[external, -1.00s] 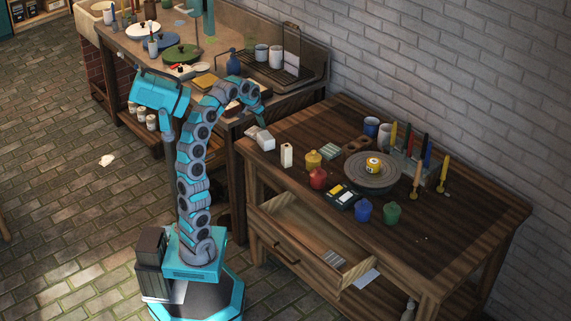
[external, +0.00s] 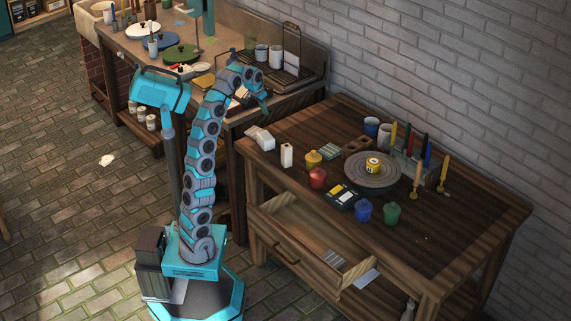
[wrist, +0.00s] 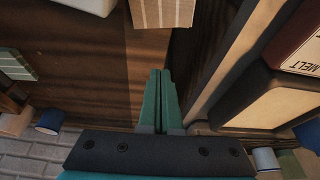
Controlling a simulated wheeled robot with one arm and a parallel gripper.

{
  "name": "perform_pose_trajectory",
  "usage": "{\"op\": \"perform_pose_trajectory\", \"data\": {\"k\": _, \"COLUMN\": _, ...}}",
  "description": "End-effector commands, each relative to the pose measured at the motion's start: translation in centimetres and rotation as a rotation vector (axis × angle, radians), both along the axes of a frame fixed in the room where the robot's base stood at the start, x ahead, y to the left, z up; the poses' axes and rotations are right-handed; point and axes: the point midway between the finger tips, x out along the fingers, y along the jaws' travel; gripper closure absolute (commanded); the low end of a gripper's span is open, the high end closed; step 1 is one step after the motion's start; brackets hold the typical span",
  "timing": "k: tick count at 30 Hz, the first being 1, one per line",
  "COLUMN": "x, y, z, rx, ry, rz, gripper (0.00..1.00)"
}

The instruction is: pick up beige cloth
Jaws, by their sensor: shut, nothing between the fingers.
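A pale beige cloth with thin stripes (wrist: 162,12) shows at the top middle of the wrist view, cut off by the frame edge. In the external view the pale folded cloth (external: 261,140) lies at the near left corner of the wooden table. My gripper (wrist: 159,73) is shut with its green fingers together and nothing between them. It is apart from the cloth, which lies ahead of the fingertips. In the external view my gripper is small and partly hidden at the end of the bent arm, above the gap between counter and table.
The wooden table (external: 300,127) holds a small white box (external: 287,155), colored pots, candles and a round grey turntable (external: 352,181). Its drawer (external: 275,207) is open. The crowded counter stands at the left, with a dark gap between. A white scrap (external: 106,160) lies on the floor.

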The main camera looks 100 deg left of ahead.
Motion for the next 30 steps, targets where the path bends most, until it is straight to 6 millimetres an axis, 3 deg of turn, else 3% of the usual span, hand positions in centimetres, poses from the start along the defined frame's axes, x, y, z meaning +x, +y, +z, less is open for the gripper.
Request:
{"op": "perform_pose_trajectory", "data": {"k": 3, "x": -0.3, "y": -0.3, "z": 1.5, "rx": 0.006, "ry": -0.004, "rz": 0.0, "gripper": 1.0}}
{"op": "perform_pose_trajectory", "data": {"k": 12, "x": -0.7, "y": -0.8, "z": 3.1, "rx": 0.004, "ry": -0.003, "rz": 0.001, "gripper": 1.0}}
{"op": "perform_pose_trajectory", "data": {"k": 30, "x": -0.2, "y": -0.4, "z": 2.8, "rx": 0.001, "ry": 0.0, "rz": -0.021, "gripper": 1.0}}
